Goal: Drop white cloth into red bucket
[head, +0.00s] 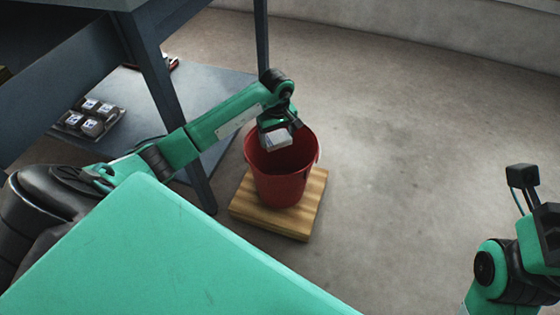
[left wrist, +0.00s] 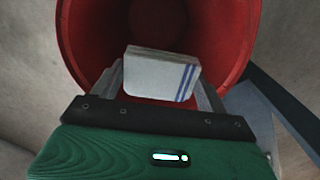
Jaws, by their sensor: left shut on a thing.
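The white cloth (left wrist: 155,77) is a folded block with blue stripes near one edge. My left gripper (left wrist: 160,85) is shut on it. In the head view the left gripper (head: 278,132) holds the cloth (head: 276,140) over the mouth of the red bucket (head: 282,183). In the left wrist view the red bucket (left wrist: 80,35) opens around and behind the cloth. The bucket stands upright. My right arm shows at the lower right of the head view, but its fingertips are not visible.
The bucket stands on a wooden slatted board (head: 308,207) on the floor. A dark metal table (head: 160,85) with a lower shelf is at the left, one leg close to the bucket. Small boxes in a tray (head: 92,118) sit on that shelf. The floor at right is clear.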

